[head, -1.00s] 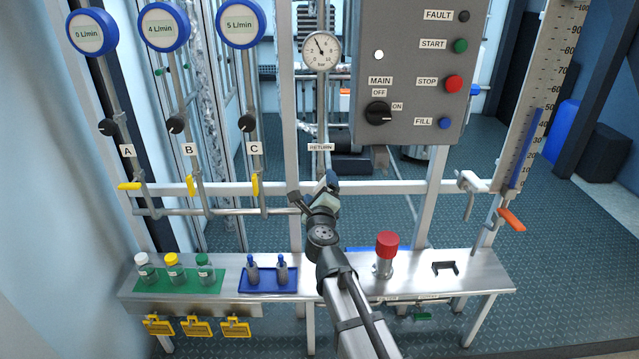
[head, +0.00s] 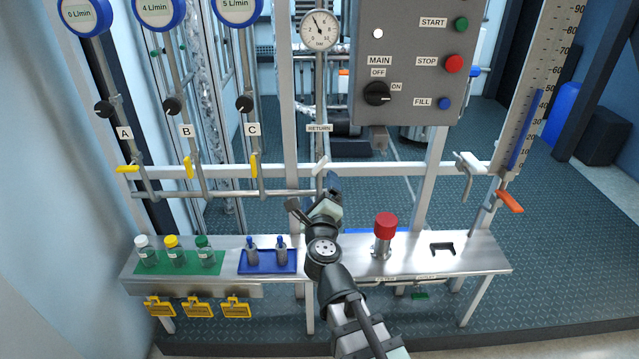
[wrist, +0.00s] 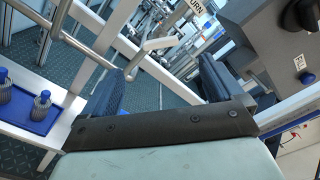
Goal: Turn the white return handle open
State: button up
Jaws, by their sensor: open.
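The white return handle (head: 320,166) sits on the pipe below the RETURN label (head: 319,128), slanting up to the right. In the wrist view the white handle (wrist: 160,43) lies beyond the gap between my fingers, with clear space before it. My gripper (head: 320,195) is just below and in front of the handle, open and empty. In the wrist view my gripper (wrist: 162,82) shows its two dark fingers wide apart, not touching the handle. The gripper hides part of the pipe below the handle in the head view.
A horizontal rail (head: 390,172) runs behind my gripper. The grey control box (head: 408,60) hangs to the upper right. The bench below holds a red-capped vessel (head: 385,228), a blue tray (head: 267,269) and a green mat (head: 180,268) with bottles.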

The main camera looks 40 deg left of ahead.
aim_at(320, 168)
jog(key=x, duration=1.2)
jog(key=shift+w+a+f, duration=0.1)
jog(key=shift+w+f, duration=0.1)
jog(key=shift+w, duration=0.1)
jog(key=c, duration=1)
